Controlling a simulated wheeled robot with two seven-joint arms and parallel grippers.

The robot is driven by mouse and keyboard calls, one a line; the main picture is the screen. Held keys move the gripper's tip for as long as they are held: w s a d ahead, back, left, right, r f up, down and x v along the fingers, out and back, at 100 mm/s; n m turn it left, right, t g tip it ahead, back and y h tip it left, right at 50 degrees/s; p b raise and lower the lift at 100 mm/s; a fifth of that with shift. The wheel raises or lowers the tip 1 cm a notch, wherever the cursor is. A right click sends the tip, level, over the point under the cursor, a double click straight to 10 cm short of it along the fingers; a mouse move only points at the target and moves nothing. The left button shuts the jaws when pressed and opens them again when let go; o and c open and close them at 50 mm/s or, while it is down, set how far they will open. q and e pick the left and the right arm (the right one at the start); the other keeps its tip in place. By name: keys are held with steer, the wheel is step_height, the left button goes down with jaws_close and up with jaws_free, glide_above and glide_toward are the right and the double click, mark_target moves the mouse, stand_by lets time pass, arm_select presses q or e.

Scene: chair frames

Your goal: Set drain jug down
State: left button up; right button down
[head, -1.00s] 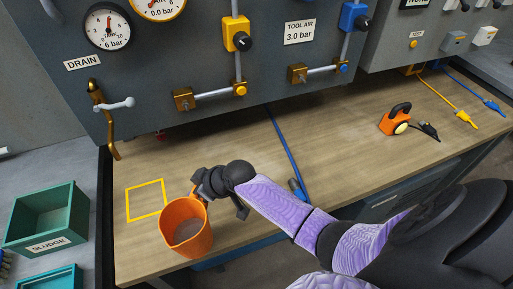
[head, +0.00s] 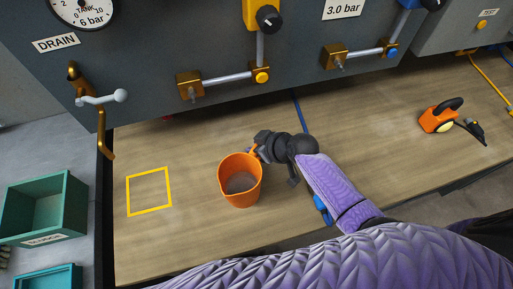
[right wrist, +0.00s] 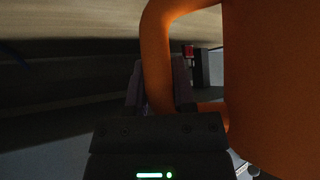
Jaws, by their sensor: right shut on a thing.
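The orange drain jug (head: 240,183) is upright over the wooden bench, to the right of the yellow outlined square (head: 149,191) and apart from it. A dull grey-brown surface shows inside it. I cannot tell whether its base touches the bench. My right gripper (head: 260,148) is shut on the jug's handle at its upper right. In the right wrist view the jug (right wrist: 275,75) fills the right side, with its handle (right wrist: 156,55) between the fingers (right wrist: 160,88). The square is empty. My left gripper is not in view.
The drain valve with its grey lever (head: 102,98) and brass spout (head: 104,140) is on the panel at left. A green bin (head: 47,207) stands left of the bench (head: 190,240). An orange clamp-like tool (head: 437,118) and a blue hose (head: 297,108) lie right. The bench around the square is clear.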

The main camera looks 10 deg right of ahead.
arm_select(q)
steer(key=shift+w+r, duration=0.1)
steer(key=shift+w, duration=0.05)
arm_select(e)
steer(key=shift+r, duration=0.15)
steer(key=c, duration=0.6)
jaws_free()
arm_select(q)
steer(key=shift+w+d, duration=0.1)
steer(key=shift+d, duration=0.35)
arm_select(e)
steer(key=shift+o, duration=0.8)
arm_select(q)
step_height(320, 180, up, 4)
steer(key=p, duration=0.4)
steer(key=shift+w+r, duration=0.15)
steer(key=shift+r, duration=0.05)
arm_select(e)
steer(key=v, duration=1.2)
